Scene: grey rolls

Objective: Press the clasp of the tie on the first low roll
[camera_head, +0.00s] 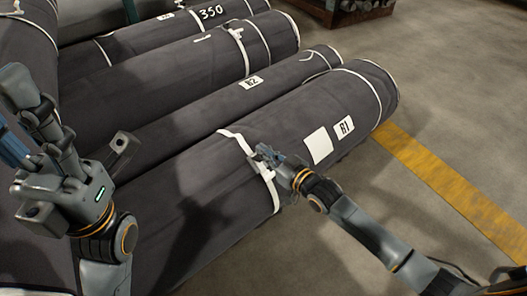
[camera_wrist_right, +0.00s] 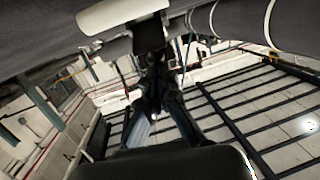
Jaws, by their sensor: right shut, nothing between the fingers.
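The low roll labelled R1 (camera_head: 230,190) is a dark grey roll lying nearest to me. A white tie (camera_head: 236,137) runs around it left of the label. My right gripper (camera_head: 267,153) is shut and empty, with its fingertips at the tie on the roll's upper side. The clasp is largely hidden by the gripper in the head view. In the right wrist view a dark block, probably the clasp (camera_wrist_right: 148,32), sits at the white band (camera_wrist_right: 112,14), just beyond the fingers (camera_wrist_right: 152,75). I cannot tell whether they touch. My left gripper (camera_head: 85,180) is open and empty at the left.
A roll labelled R2 (camera_head: 225,98) lies behind R1, with thicker tied rolls (camera_head: 185,62) beyond it. A blank white patch (camera_head: 319,145) is beside the R1 label. Grey floor (camera_head: 450,90) with a yellow stripe (camera_head: 440,180) is open at the right.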

